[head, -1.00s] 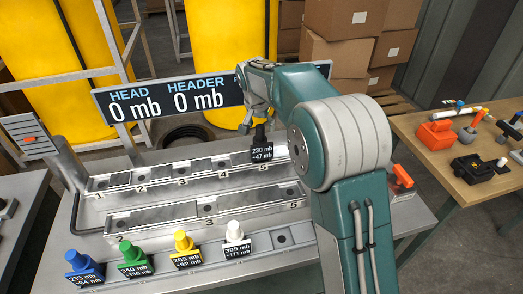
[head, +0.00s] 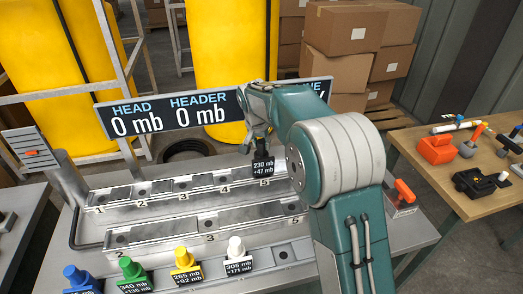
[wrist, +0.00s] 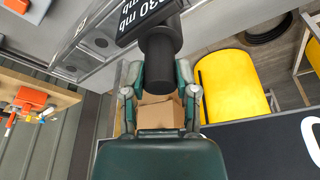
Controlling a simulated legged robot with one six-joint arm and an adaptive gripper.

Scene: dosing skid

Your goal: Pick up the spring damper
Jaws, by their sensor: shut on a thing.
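A black piece with a round black knob and a label reading 230 mb +47 mb (head: 263,165) is at the right end of the back rail in the head view. It fits the spring damper, but no name shows on it. My gripper (head: 261,139) is shut on its knob from above. In the wrist view the black knob (wrist: 160,48) sits between the two fingers (wrist: 160,78), with the label plate beyond it. The piece appears slightly above the rail, near position 5. Its underside is hidden.
Numbered rails (head: 150,232) run across the metal skid. Blue (head: 80,278), green (head: 131,268), yellow (head: 183,257) and white (head: 236,247) knobbed pieces stand along the front. A HEAD/HEADER sign (head: 170,116) stands close behind my gripper. A wooden bench (head: 450,197) with parts is at right.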

